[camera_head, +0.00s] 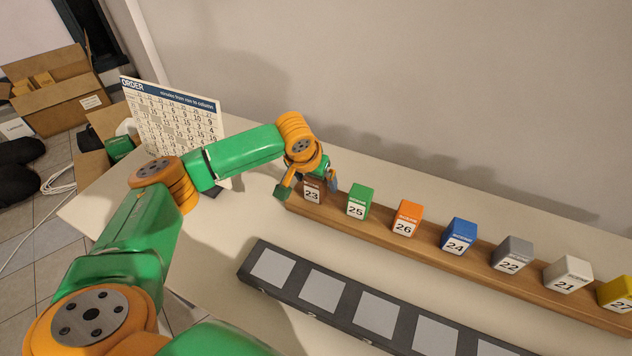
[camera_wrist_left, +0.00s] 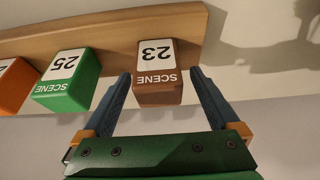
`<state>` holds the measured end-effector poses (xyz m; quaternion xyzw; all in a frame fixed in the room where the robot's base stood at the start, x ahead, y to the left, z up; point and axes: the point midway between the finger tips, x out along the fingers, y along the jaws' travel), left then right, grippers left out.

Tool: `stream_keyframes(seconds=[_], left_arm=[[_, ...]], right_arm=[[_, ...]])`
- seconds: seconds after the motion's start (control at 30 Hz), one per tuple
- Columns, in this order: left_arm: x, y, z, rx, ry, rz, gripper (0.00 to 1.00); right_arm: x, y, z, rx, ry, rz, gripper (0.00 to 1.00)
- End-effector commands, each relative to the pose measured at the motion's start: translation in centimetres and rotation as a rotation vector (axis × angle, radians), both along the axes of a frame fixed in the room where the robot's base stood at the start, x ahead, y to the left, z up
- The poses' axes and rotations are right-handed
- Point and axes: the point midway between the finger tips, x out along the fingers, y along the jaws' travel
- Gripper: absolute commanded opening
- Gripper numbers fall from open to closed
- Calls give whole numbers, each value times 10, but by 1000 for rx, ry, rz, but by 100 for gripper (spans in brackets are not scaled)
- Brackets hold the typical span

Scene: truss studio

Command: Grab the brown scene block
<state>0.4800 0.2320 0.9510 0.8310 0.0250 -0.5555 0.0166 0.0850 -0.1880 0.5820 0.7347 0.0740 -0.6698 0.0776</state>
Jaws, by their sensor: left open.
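The brown scene block (camera_head: 313,190), numbered 23, stands at the left end of a wooden shelf strip (camera_head: 440,254). It also shows in the left wrist view (camera_wrist_left: 157,84), label upside down. My left gripper (camera_head: 309,188) is at the block in the head view. In the left wrist view its two blue fingers (camera_wrist_left: 159,85) are open, one on each side of the brown block, with a gap showing on both sides. The fingers partly hide the block in the head view. My right gripper is not in view.
A green block (camera_head: 357,203) numbered 25 stands close beside the brown one, then an orange block (camera_head: 406,220) and several more along the strip. A dark tray (camera_head: 328,311) with pale squares lies in front. An order chart (camera_head: 172,122) stands behind my left arm.

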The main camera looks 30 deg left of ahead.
Motion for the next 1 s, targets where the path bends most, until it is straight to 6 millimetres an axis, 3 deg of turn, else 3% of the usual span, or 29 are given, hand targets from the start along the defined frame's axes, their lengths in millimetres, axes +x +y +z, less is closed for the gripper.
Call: stream_keyframes(seconds=[0.13, 0.33, 0.6, 0.7, 1.0], left_arm=[[6, 0, -16, 0, 1, -2, 95], [7, 0, -17, 0, -1, -3, 95], [7, 0, -17, 0, -1, -3, 22], [7, 0, -17, 0, -2, -3, 0], [8, -1, -12, -2, -4, -3, 0]], right_arm=[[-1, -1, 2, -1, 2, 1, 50], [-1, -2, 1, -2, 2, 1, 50], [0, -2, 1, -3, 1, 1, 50], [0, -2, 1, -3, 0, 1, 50], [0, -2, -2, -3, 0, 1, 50]])
